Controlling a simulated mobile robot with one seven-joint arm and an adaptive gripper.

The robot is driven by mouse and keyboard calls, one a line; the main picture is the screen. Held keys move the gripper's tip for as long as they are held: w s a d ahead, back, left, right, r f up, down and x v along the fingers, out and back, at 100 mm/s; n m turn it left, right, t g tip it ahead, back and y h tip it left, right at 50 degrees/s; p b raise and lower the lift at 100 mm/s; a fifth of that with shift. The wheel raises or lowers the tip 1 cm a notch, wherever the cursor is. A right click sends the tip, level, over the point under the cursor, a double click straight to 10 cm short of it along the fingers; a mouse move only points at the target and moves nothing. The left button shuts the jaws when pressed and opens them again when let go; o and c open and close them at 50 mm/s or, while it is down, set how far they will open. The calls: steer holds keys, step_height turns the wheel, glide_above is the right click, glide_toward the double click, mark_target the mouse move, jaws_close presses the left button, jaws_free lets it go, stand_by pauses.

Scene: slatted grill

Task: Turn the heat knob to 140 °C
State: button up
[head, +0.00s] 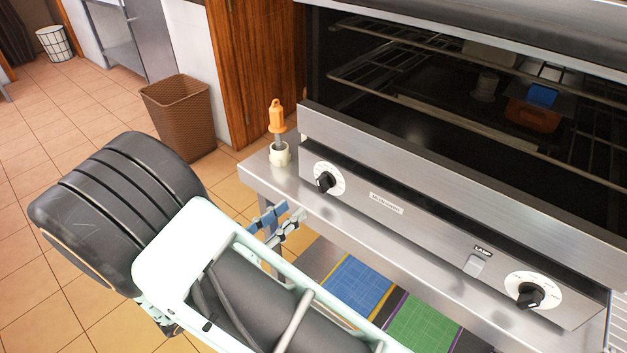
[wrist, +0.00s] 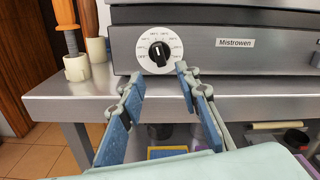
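The heat knob (head: 325,182) is black on a white round dial at the left end of the grill's steel front panel. In the wrist view the knob (wrist: 159,54) sits near the top middle, its white mark pointing roughly up. The printed temperatures ring the dial but are too small to read surely. My gripper (head: 283,214) is in front of the counter edge, below and left of the knob. In the wrist view my gripper (wrist: 159,76) is open and empty, its blue-padded fingers apart on either side below the dial, not visibly touching the knob.
A second knob (head: 531,296) and a small switch (head: 475,264) are on the panel's right part. An orange-handled tool (head: 277,117) stands in a cream holder (head: 280,155) on the steel counter (head: 262,180), left of the grill. Blue and green boards (head: 352,287) lie below.

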mark_target(319, 187)
steer(key=x, duration=1)
steer(key=shift+w+d+p, duration=0.25)
steer(key=shift+p, duration=0.15)
steer(key=shift+c, duration=0.4)
jaws_close()
